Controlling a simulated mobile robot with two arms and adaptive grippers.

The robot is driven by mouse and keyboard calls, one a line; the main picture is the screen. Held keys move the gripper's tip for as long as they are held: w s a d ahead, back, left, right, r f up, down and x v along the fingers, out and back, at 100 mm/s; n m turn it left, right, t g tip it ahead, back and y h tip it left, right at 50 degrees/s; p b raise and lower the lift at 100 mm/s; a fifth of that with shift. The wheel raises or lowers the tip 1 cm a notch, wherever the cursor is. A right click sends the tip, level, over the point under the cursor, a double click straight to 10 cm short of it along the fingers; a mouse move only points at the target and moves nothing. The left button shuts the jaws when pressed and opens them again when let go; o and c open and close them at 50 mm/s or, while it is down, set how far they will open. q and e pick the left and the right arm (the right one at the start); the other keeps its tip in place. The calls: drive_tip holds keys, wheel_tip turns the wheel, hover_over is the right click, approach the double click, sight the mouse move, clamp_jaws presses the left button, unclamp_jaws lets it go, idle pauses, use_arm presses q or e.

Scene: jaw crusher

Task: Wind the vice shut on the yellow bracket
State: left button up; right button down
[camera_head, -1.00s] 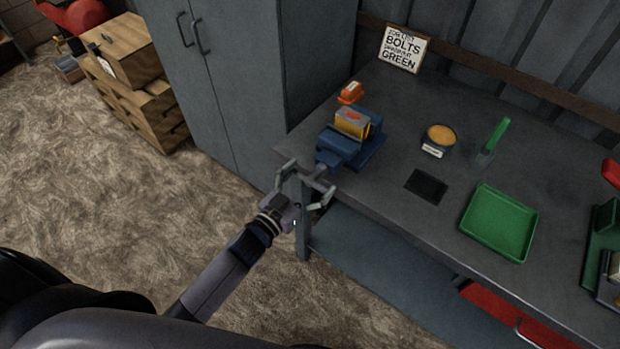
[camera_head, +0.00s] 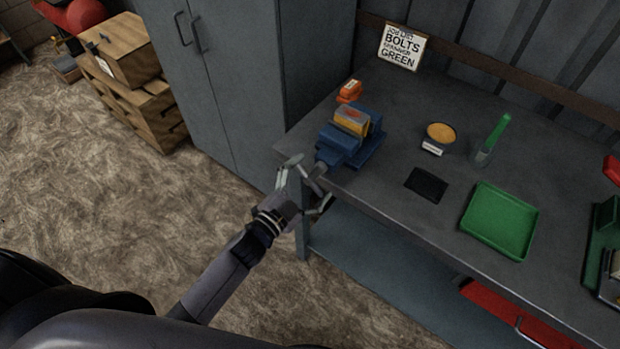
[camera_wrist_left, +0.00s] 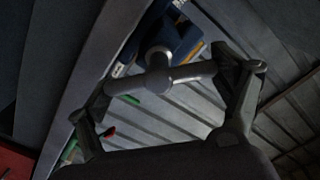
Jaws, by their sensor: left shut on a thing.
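The blue vice (camera_head: 338,143) sits at the left front corner of the workbench. The yellow bracket (camera_head: 351,121) stands at its jaws, with an orange patch on top; I cannot tell if both jaws touch it. My left gripper (camera_head: 309,181) is at the vice's front end, just off the bench edge, shut on the vice handle. In the left wrist view, the grey handle bar (camera_wrist_left: 190,75) spans between my two fingers, with its round hub in the middle. The blue vice body (camera_wrist_left: 178,38) shows behind it, partly hidden. My right gripper is not in view.
On the workbench (camera_head: 385,205) are an orange object (camera_head: 349,91), a yellow-filled bowl (camera_head: 441,133), a green-handled tool (camera_head: 493,140), a black pad (camera_head: 426,184) and a green tray (camera_head: 499,221). A grey cabinet (camera_head: 235,80) stands left. Floor in front is clear.

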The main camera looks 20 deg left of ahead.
use_arm(q)
drive_tip(key=m, duration=0.2)
drive_tip(key=m+b, duration=0.1)
drive_tip(key=m, duration=0.3)
drive_tip(key=shift+d+f+b, duration=0.1)
drive_tip(key=shift+f+b, duration=0.15)
drive_tip(key=shift+b, duration=0.1)
drive_tip(key=m+b, duration=0.1)
drive_tip(key=m, duration=0.3)
drive_tip(key=shift+f, duration=0.1)
drive_tip(key=shift+m+b, duration=0.35)
drive_tip(key=shift+m, duration=0.55)
drive_tip(key=shift+s, duration=0.1)
drive_tip(key=o, duration=1)
drive_tip(key=shift+s, duration=0.1)
drive_tip(key=v, duration=1.1)
drive_tip(key=shift+s, duration=0.4)
